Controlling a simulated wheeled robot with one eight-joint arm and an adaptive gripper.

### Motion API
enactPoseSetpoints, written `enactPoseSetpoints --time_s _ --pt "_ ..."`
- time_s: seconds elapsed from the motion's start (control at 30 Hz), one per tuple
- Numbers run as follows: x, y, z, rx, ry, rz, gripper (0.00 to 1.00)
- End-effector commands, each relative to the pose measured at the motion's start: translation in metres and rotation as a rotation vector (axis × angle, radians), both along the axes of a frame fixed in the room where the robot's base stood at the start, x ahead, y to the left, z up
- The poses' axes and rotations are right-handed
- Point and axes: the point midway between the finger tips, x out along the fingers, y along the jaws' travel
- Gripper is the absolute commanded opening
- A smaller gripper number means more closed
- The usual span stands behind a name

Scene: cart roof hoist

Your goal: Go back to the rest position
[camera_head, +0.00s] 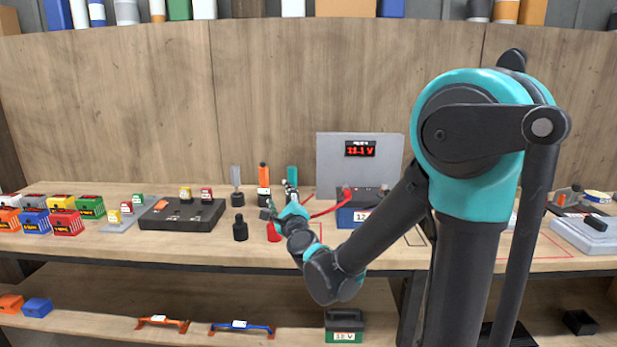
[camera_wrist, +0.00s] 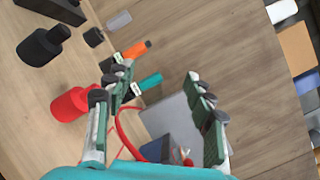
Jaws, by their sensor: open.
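My gripper (camera_head: 279,213) is over the workbench, near its middle, with the arm bent low in front of it. In the wrist view my gripper (camera_wrist: 159,80) has its two green-padded fingers wide apart, with nothing held between them. A red cone-like piece (camera_head: 273,232) stands just below the gripper in the head view; it also shows beside the left finger in the wrist view (camera_wrist: 70,104). A red cable (camera_head: 325,211) runs beside the gripper toward a blue battery (camera_head: 346,218). The cable also shows between the fingers in the wrist view (camera_wrist: 123,130).
A grey panel with a red voltage display (camera_head: 360,148) stands behind the battery. Orange-topped (camera_head: 264,173) and teal-topped (camera_head: 292,174) tools and a black bottle-like piece (camera_head: 240,229) stand close to the gripper. A black case (camera_head: 180,214) and several coloured boxes fill the bench's left.

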Motion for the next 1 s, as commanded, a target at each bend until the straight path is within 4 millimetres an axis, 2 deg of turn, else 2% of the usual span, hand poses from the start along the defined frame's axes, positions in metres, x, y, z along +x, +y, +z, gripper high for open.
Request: enactPoseSetpoints --time_s 0.07,0.17,0.27,0.4,0.5,0.63,0.7,0.8,0.9,1.0 --pt "-0.009 -0.013 -0.006 -0.218 -0.037 0.047 0.54" --pt "-0.027 -0.029 -0.030 -0.558 -0.072 0.132 0.54" --pt "-0.049 -0.055 -0.068 -0.899 -0.077 0.229 0.54" --pt "-0.091 -0.109 -0.133 -1.343 -0.026 0.401 0.54" --pt "-0.126 -0.152 -0.174 -1.590 0.040 0.538 0.54" --pt "-0.173 -0.207 -0.215 -1.824 0.145 0.727 0.54" --pt "-0.197 -0.231 -0.230 -1.907 0.200 0.821 0.54" --pt "-0.224 -0.257 -0.244 -1.981 0.263 0.928 0.54" --pt "-0.240 -0.271 -0.251 -2.018 0.300 0.994 0.54" --pt "-0.246 -0.277 -0.253 -2.031 0.316 1.021 0.54"
